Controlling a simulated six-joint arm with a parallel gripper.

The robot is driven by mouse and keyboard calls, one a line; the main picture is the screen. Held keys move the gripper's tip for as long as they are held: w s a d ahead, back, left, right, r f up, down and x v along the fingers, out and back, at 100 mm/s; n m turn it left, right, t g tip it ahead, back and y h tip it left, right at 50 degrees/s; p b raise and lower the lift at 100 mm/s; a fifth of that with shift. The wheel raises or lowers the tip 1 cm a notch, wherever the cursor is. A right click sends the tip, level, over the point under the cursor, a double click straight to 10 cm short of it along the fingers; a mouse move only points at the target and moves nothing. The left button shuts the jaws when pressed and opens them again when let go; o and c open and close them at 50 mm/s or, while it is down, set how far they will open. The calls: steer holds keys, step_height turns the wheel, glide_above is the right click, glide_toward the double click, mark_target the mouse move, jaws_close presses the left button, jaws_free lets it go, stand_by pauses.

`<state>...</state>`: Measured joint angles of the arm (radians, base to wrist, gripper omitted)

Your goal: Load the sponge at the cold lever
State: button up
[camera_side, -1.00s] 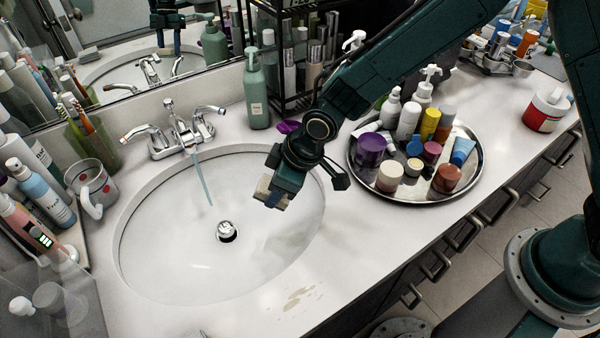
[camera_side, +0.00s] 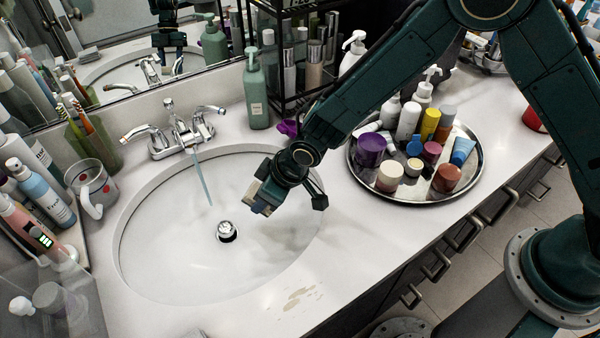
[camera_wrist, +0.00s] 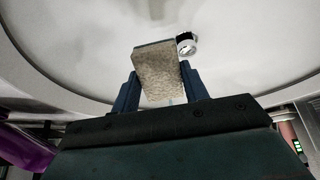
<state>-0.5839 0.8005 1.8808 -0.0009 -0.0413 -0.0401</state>
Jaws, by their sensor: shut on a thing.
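My gripper (camera_side: 261,203) is shut on the sponge (camera_side: 255,193) and holds it over the right part of the basin. In the wrist view the beige sponge (camera_wrist: 158,70) sits between the two blue fingers of my gripper (camera_wrist: 161,90) and sticks out past their tips. The faucet (camera_side: 184,132) stands behind the basin with a lever on each side. The right lever (camera_side: 209,110) seems to have a bluish tip, and the left lever (camera_side: 138,132) a reddish one. A thin blue-grey stream of water (camera_side: 202,178) falls from the spout into the basin, apart from the sponge.
The white basin (camera_side: 165,262) has a metal drain plug (camera_side: 227,230). A round tray (camera_side: 400,190) crowded with jars and bottles stands right of it. A green pump bottle (camera_side: 256,92) stands behind, and a mug (camera_side: 92,185) and bottles at left.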

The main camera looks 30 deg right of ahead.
steer(key=w+a+f, duration=0.2)
steer(key=w+a, duration=0.5)
steer(key=w, duration=0.4)
steer(key=shift+f, duration=0.3)
stand_by(0.8)
steer(key=shift+a, duration=0.1)
steer(key=shift+s, duration=0.15)
steer(key=s+d, duration=0.4)
steer(key=s, duration=0.2)
steer(key=shift+s+d, duration=0.2)
steer(key=shift+s, duration=0.05)
stand_by(1.0)
stand_by(1.0)
stand_by(0.4)
steer(key=shift+s+d+r, duration=0.45)
steer(key=shift+s+r, duration=0.2)
steer(key=shift+s, duration=0.05)
steer(key=shift+s+d+r, duration=0.5)
steer(key=shift+s+r, duration=0.2)
steer(key=shift+s+d+r, duration=0.45)
steer(key=shift+s+r, duration=0.2)
steer(key=shift+s, duration=0.05)
